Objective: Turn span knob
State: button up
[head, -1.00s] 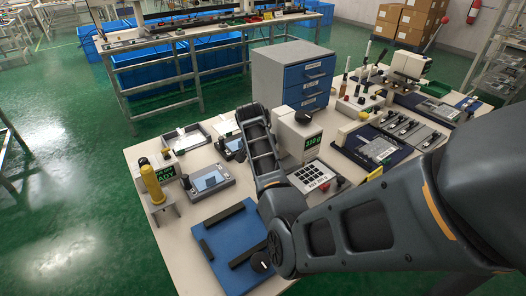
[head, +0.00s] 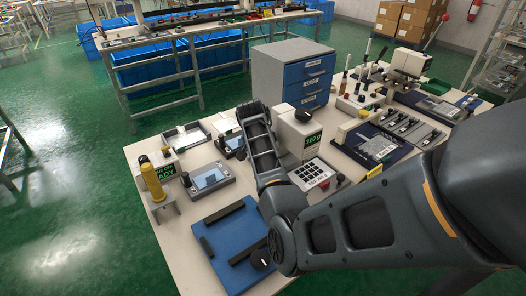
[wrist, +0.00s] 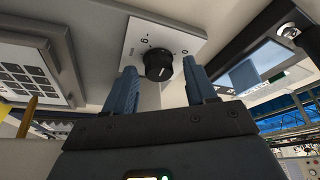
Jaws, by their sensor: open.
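The span knob (wrist: 158,66) is a round black knob with a white pointer line. It sits on a white plate (wrist: 140,38) with small printed marks, in the upper middle of the wrist view. My gripper (wrist: 161,72) is open, with one dark blue finger on each side of the knob in the picture. I cannot tell whether either finger touches it. In the head view my arm hides the gripper and the knob; beside the arm stands a white box with a green display (head: 312,143).
A keypad (head: 312,173) lies by the box; it also shows at the left of the wrist view (wrist: 28,72). A screen device (wrist: 255,68) is at the right there.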

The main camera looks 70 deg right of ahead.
jog(key=v, duration=0.7)
jog(key=shift+a+r+b, duration=0.2)
jog(key=shift+r+b, duration=0.15)
